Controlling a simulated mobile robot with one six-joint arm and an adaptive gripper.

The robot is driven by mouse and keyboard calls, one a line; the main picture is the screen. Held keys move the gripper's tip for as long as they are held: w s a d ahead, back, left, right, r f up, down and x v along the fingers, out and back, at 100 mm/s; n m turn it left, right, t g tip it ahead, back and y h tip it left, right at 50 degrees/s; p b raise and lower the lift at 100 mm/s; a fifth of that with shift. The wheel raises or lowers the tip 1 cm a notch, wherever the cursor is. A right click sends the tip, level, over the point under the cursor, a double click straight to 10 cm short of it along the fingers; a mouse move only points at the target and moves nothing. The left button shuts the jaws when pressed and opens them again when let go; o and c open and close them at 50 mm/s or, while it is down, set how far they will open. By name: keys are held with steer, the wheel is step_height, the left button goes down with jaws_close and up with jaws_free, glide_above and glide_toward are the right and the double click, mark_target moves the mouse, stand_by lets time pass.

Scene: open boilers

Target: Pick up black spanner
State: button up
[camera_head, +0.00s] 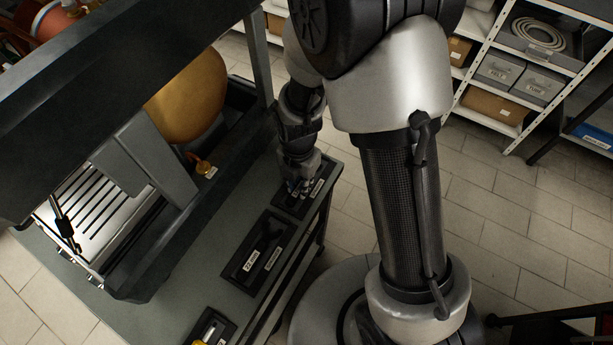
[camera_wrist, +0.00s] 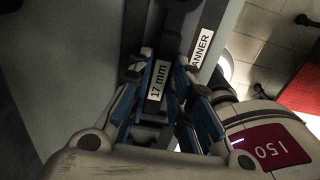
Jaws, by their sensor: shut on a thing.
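The black spanner (camera_wrist: 172,44) carries a white "17 mm" label and runs between my fingers in the wrist view. My gripper (camera_wrist: 168,72) is shut on it, with the blue-sided fingers on either side of its handle. In the head view my gripper (camera_head: 303,186) points down at a small black tray (camera_head: 285,203) at the far right corner of the grey workbench. The spanner is mostly hidden there by the gripper. A label ending in "ANNER" (camera_wrist: 203,44) shows beside the spanner in the wrist view. I cannot tell whether the spanner is clear of the tray.
A second black tray (camera_head: 240,272) with labels lies nearer on the workbench (camera_head: 196,283). An open boiler machine (camera_head: 150,255) with a brass tank (camera_head: 190,100) stands at left. Shelves (camera_head: 510,130) stand behind at right.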

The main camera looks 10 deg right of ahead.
steer(key=shift+r, duration=0.1)
jaws_close()
step_height(320, 180, up, 20)
steer(key=p, duration=0.4)
steer(key=shift+p, duration=0.35)
steer(key=shift+o, duration=1.8)
jaws_free()
jaws_close()
steer(key=shift+f, duration=0.2)
